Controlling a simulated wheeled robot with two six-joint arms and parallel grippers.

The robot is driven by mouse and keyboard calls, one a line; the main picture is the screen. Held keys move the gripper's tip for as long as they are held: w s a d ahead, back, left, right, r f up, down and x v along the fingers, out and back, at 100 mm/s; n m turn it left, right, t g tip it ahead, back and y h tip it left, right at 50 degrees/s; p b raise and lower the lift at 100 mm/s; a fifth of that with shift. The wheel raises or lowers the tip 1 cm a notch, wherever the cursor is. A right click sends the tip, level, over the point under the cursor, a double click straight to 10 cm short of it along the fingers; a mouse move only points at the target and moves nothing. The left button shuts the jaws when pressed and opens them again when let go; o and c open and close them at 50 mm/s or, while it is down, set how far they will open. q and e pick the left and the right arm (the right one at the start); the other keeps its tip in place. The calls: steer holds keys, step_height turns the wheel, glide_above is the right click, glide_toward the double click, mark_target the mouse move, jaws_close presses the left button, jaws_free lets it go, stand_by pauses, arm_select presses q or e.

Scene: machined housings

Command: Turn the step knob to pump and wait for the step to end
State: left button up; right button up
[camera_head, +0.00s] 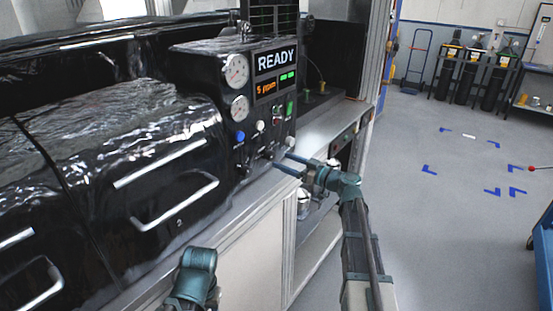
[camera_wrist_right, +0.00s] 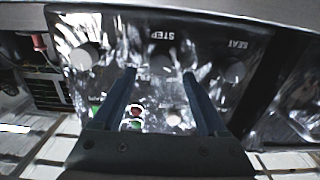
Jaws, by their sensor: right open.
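The black control panel (camera_head: 262,80) reads READY on its screen, with orange text and green marks below. My right gripper (camera_head: 285,160) reaches the lower part of the panel from the right. In its wrist view the two fingers (camera_wrist_right: 159,74) are apart, with the step knob between their tips in the picture. I cannot tell whether they touch it. The knob's setting is unclear. A teal part of my left arm shows at the bottom; its gripper is out of view.
Two round gauges (camera_head: 236,72) sit on the panel's left. The seat knob (camera_wrist_right: 235,72) and another pale knob (camera_wrist_right: 84,56) flank the step knob. A metal ledge (camera_head: 262,190) runs below the panel. Gas cylinders (camera_head: 468,72) stand far right; the floor between is open.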

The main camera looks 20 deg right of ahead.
mark_target(273, 156)
steer(key=shift+x, duration=2.05)
jaws_close()
